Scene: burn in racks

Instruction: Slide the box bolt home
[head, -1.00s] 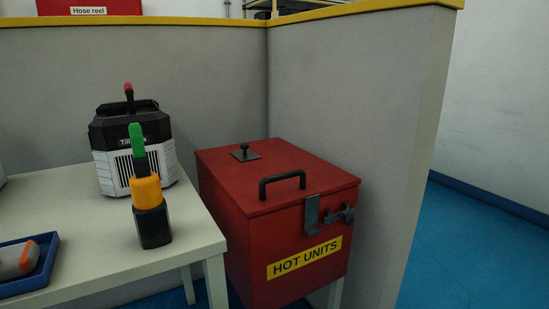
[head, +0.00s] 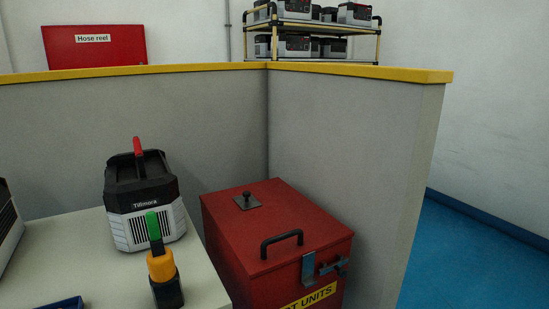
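The red box (head: 240,245) stands right of the table, its lid down. A black handle (head: 281,239) and a small knob on a plate (head: 247,201) are on the lid. A yellow label (head: 312,298) is cut off by the lower picture edge. Neither of my grippers shows.
A white table (head: 195,270) at left holds a black and white unit (head: 143,200) and a tool with green and orange parts (head: 160,262). A grey partition (head: 350,150) stands close behind and right of the box. A rack of units (head: 315,25) is beyond it. Blue floor at right is clear.

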